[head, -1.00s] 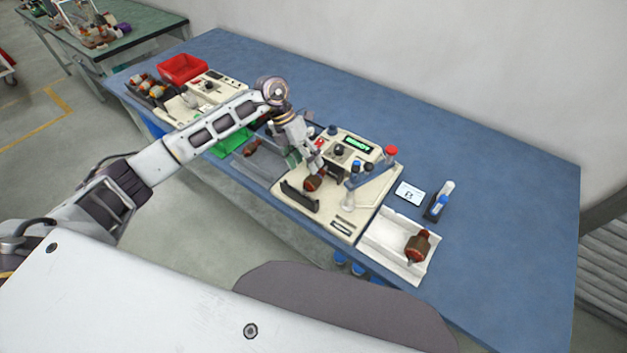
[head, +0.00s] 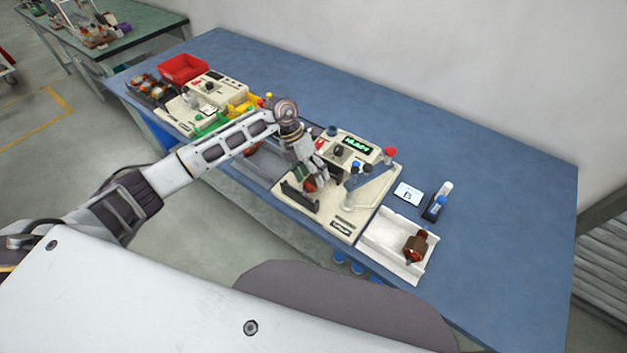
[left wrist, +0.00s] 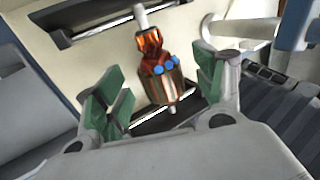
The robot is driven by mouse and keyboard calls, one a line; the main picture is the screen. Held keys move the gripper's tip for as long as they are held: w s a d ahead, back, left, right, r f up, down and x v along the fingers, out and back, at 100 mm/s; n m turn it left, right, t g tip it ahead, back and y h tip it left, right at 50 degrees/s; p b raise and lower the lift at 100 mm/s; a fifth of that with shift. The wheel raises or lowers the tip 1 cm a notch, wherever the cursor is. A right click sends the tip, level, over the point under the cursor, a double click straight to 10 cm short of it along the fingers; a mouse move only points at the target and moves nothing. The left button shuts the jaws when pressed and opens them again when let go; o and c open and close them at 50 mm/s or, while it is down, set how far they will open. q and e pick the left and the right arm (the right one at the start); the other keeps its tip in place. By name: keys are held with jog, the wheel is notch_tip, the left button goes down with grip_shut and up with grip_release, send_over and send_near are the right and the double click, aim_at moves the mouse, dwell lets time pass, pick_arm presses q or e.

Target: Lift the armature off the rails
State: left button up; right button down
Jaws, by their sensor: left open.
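The armature (left wrist: 160,75), with a copper-brown body, blue spots and a pale shaft, lies across two dark rails (left wrist: 90,27) on the cream winding machine. In the head view the armature (head: 309,185) is partly hidden by my gripper. My left gripper (left wrist: 155,95) is open, with its green-padded fingers on either side of the armature, apart from it. In the head view the left gripper (head: 309,174) is right above the machine (head: 341,222). My right gripper is not in view.
A white tray (head: 373,245) with a second armature (head: 415,246) stands right of the machine. A card marked B (head: 407,193) and a holder with bottles (head: 436,207) are beyond it. A red-capped post (head: 389,154) rises from the machine. The blue table's right part is clear.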

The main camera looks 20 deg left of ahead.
pick_arm(q)
jog(key=shift+s+d+f, duration=0.1)
jog(key=shift+d+f, duration=0.05)
jog(key=shift+f, duration=0.35)
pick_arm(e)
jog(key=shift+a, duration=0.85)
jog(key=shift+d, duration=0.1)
pick_arm(q)
jog(key=c, duration=1.4)
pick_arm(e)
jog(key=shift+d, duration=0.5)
